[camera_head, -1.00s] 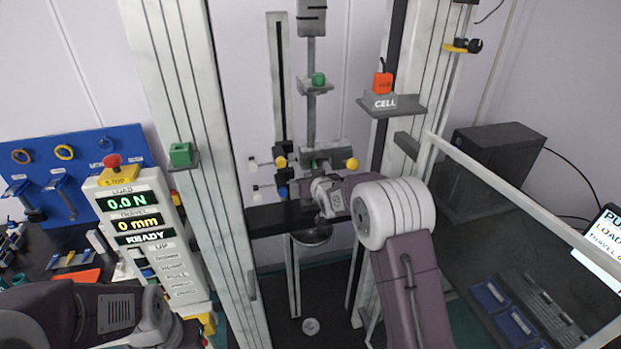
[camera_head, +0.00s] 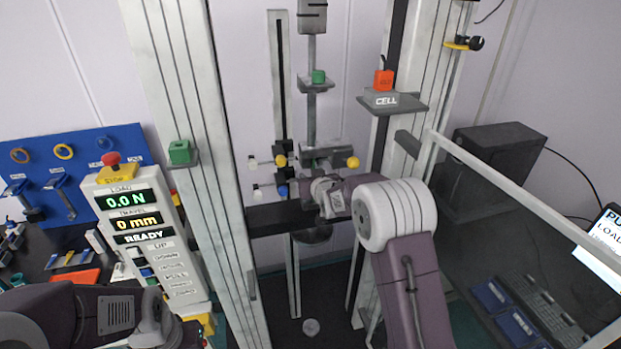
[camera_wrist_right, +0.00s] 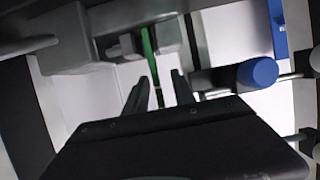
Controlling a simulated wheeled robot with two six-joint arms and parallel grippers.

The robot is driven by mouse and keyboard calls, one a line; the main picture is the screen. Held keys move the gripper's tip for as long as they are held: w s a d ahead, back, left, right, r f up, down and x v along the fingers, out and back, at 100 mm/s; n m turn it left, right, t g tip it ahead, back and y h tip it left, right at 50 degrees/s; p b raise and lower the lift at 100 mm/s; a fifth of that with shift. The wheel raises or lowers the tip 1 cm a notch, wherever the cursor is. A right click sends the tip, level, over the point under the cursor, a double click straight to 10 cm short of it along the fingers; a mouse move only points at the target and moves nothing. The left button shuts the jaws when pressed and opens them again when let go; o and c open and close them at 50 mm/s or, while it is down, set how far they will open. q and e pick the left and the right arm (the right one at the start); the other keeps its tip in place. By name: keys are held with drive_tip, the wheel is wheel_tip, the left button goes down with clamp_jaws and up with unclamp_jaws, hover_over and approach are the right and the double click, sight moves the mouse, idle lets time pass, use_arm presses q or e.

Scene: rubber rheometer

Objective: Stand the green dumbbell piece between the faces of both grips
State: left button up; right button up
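The green dumbbell piece (camera_wrist_right: 148,42) shows in the right wrist view as a thin upright strip. Its upper part is between the grey faces of a grip (camera_wrist_right: 168,36); whether they touch it cannot be told. My right gripper (camera_wrist_right: 158,90) has its two dark fingers apart, one each side of the strip's lower stretch, with gaps visible. In the head view the upper grip (camera_head: 325,157) with yellow knobs is just above my right wrist. The lower grip's blue knob (camera_head: 282,190) shows beside it and in the right wrist view (camera_wrist_right: 257,72). My left arm is at lower left, its fingers out of view.
The frame's left column (camera_head: 185,90) and right column (camera_head: 405,60) flank the grips. A control panel (camera_head: 150,240) reads 0.0 N, 0 mm, READY. A clear guard with a white rail (camera_head: 500,185) stands at right. A blue tool board (camera_head: 75,165) is at left.

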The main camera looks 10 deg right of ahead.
drive_tip(key=shift+s+b, duration=0.3)
drive_tip(key=shift+b, duration=0.05)
drive_tip(key=b+v, duration=0.4)
drive_tip(key=v, duration=0.4)
drive_tip(key=shift+s+r, duration=0.2)
